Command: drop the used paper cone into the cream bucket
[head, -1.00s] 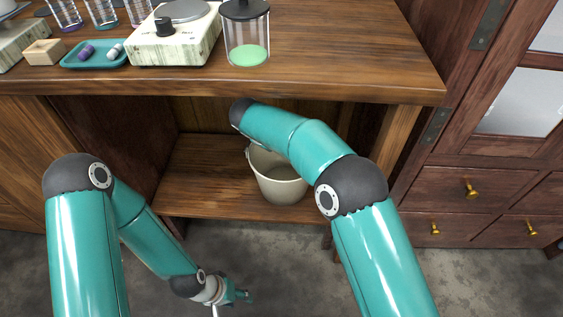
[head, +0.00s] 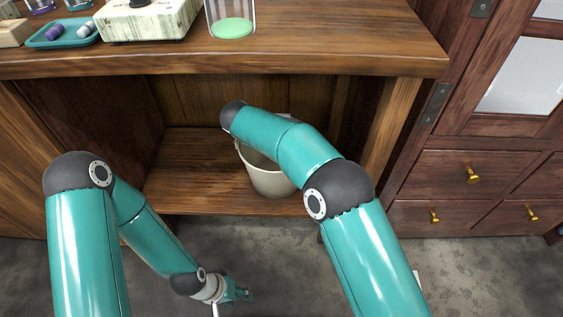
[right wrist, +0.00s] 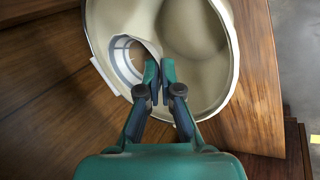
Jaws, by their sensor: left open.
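The cream bucket (head: 268,178) stands on the low wooden shelf under the bench, partly hidden by my right arm. In the right wrist view the bucket (right wrist: 205,95) opens toward the camera. The used paper cone (right wrist: 124,62), whitish with a round open mouth, shows over the left part of the bucket's opening. My right gripper (right wrist: 159,72) is nearly closed, with the cone's right edge at its fingertips, and seems to pinch it. In the head view the right gripper is hidden. My left gripper (head: 238,295) is open and empty, low over the floor.
The bench top (head: 330,40) overhangs the shelf (head: 185,170). On it are a glass jar with green contents (head: 232,27), a hotplate (head: 150,20) and a teal tray (head: 62,34). A drawer cabinet (head: 480,190) stands right. The shelf left of the bucket is clear.

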